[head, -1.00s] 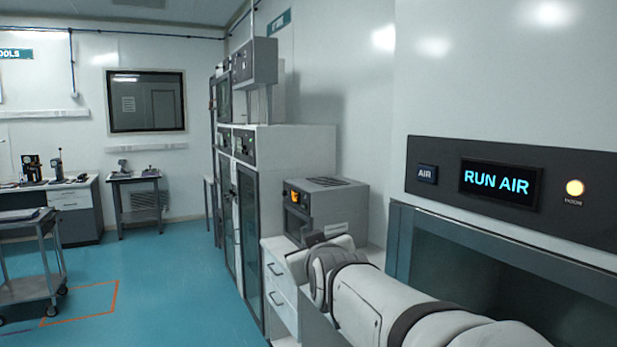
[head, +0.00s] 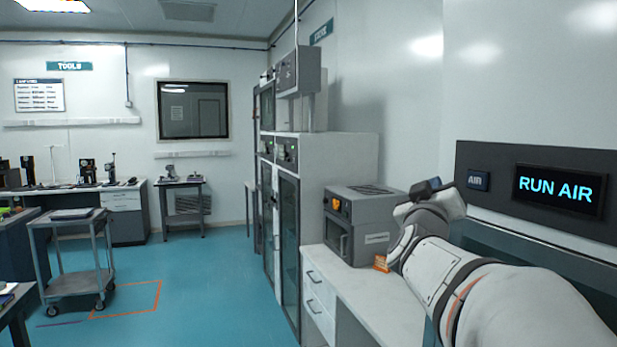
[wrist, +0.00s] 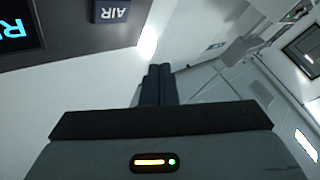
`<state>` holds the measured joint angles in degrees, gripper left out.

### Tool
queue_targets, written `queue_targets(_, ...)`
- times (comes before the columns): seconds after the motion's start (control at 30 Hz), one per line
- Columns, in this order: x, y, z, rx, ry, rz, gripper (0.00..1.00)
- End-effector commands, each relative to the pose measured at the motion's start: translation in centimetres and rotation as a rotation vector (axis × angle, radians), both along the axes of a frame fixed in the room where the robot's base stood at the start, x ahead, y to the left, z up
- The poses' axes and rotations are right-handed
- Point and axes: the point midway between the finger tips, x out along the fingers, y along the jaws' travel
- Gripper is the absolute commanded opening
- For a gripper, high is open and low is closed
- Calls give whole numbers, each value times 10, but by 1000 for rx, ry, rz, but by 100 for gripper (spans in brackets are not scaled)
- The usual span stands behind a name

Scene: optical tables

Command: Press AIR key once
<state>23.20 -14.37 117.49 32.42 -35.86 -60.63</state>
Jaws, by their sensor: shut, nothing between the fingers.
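The AIR key (head: 478,180) is a small dark blue square button on the dark panel (head: 515,155) at the right of the head view. Beside it, a display (head: 558,188) reads RUN AIR in cyan. In the wrist view the AIR key (wrist: 110,12) is at the top edge, with its label upside down, and part of the display (wrist: 15,30) shows at the left. My gripper (wrist: 160,68) is shut and empty, its dark fingers side by side. In the wrist view it points at open space below and right of the key, apart from it.
Below the panel is a glass-fronted opening (head: 530,250). A grey box instrument (head: 365,225) stands on a white counter (head: 350,275) left of my arm. Tall cabinets (head: 335,190) stand behind it. A cart (head: 75,280) is on the open blue floor at left.

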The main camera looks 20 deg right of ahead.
Motion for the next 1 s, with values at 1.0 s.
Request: queue_targets(1.0, 6, -78, -1, 2, 2, 1, 0)
